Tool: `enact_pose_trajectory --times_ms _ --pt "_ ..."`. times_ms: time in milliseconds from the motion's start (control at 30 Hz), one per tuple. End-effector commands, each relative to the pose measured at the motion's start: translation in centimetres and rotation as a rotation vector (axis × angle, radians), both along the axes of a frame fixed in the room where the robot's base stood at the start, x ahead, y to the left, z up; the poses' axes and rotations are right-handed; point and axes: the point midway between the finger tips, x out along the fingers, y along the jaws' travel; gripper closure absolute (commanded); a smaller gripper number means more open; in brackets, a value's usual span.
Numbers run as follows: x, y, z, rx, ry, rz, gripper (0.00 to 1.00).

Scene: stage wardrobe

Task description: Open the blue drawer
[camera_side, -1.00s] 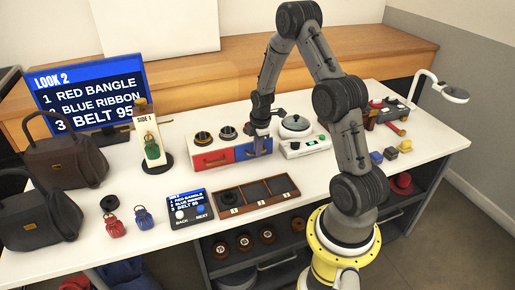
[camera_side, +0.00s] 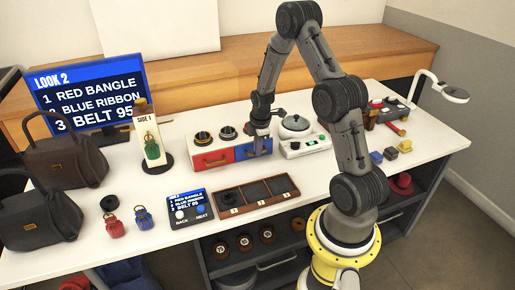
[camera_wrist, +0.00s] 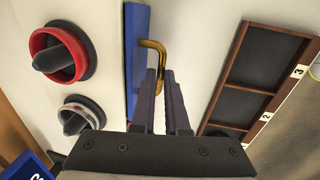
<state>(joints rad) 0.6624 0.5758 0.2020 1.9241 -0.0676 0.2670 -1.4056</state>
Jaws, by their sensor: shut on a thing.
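The blue drawer (camera_side: 246,152) is the right-hand front of a small two-drawer unit on the table, beside a red drawer (camera_side: 212,160). Its front shows edge-on as a blue strip in the wrist view (camera_wrist: 136,45), and no clear open gap shows behind it. A bent brass handle (camera_wrist: 156,46) sticks out from this front. My gripper (camera_side: 263,147) is in front of the blue drawer. In the wrist view its fingers (camera_wrist: 159,80) are shut on the handle. In the side view the gripper hides part of the blue front and the handle.
Ring stands (camera_side: 203,138) sit on top of the unit. A white device with a round lid (camera_side: 295,127) stands close on the right. A brown compartment tray (camera_side: 272,199) and a small screen (camera_side: 190,207) lie in front, with bare table between.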

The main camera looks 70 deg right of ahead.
Motion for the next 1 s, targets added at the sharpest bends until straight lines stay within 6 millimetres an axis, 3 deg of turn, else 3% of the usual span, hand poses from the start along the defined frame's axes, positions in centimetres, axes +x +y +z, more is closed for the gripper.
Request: enact_pose_trajectory --times_ms 367,800,1000 --pt "-0.1 0.2 0.1 -0.001 -0.001 0.000 1.00" --pt "-6.1 6.1 0.2 -0.004 -0.001 0.002 1.00" --pt "-7.5 7.5 0.1 -0.004 -0.003 0.001 1.00"
